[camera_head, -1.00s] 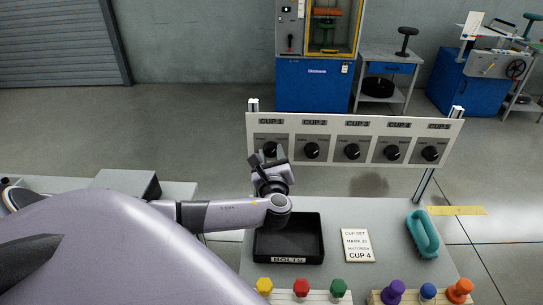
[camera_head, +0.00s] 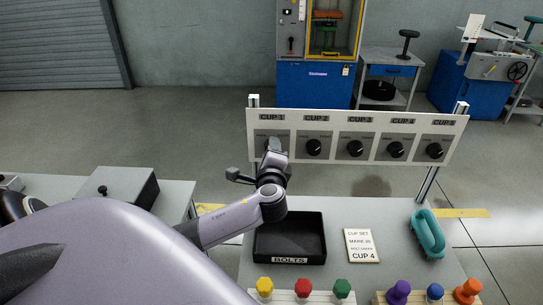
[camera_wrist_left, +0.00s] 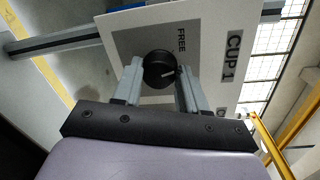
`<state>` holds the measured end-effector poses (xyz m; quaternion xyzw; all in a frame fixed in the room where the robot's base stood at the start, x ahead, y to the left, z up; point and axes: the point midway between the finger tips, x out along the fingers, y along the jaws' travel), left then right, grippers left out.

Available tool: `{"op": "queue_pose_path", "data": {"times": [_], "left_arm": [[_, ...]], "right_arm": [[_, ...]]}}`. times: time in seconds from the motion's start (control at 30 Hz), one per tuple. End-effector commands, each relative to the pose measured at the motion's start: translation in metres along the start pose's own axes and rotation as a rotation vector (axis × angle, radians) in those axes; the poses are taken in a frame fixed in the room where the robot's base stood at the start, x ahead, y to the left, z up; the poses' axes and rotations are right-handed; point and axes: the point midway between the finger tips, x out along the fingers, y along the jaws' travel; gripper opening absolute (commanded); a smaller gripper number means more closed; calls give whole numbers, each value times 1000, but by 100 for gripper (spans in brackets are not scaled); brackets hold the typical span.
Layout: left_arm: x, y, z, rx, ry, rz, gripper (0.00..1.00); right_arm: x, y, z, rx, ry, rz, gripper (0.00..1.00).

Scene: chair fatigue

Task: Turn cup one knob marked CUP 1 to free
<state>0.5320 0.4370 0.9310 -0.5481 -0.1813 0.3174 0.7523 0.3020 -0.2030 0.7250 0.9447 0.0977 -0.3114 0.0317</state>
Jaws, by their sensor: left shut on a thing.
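The CUP 1 knob (camera_wrist_left: 158,68) is round and black on a grey plate of the white panel (camera_head: 400,119). In the left wrist view it sits between my left gripper's two fingers (camera_wrist_left: 158,78), which close on its sides. Its light pointer mark faces right, towards the right-hand finger. The word FREE (camera_wrist_left: 181,40) is printed above and right of the knob in that view. In the head view my left gripper (camera_head: 273,146) is at the CUP 1 plate and hides most of the knob. My right gripper is not in view.
Several similar knobs, such as the CUP 2 knob (camera_head: 314,147), continue rightwards. Below the panel a table holds a black BOLTS tray (camera_head: 290,260), a card reading CUP 4 (camera_head: 361,246), a teal handle-like object (camera_head: 428,234) and coloured pegs along the front.

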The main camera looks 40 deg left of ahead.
Motion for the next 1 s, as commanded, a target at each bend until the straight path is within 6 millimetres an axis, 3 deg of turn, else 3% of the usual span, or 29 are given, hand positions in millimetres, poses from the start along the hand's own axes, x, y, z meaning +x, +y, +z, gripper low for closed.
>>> {"op": "queue_pose_path", "data": {"times": [0.5, 1.0], "left_arm": [[0, 4, 0, -415, 35, 11, 12], [0, 3, 1, -548, 48, 13, 12]], "right_arm": [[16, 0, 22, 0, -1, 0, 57], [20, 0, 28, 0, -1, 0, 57]]}}
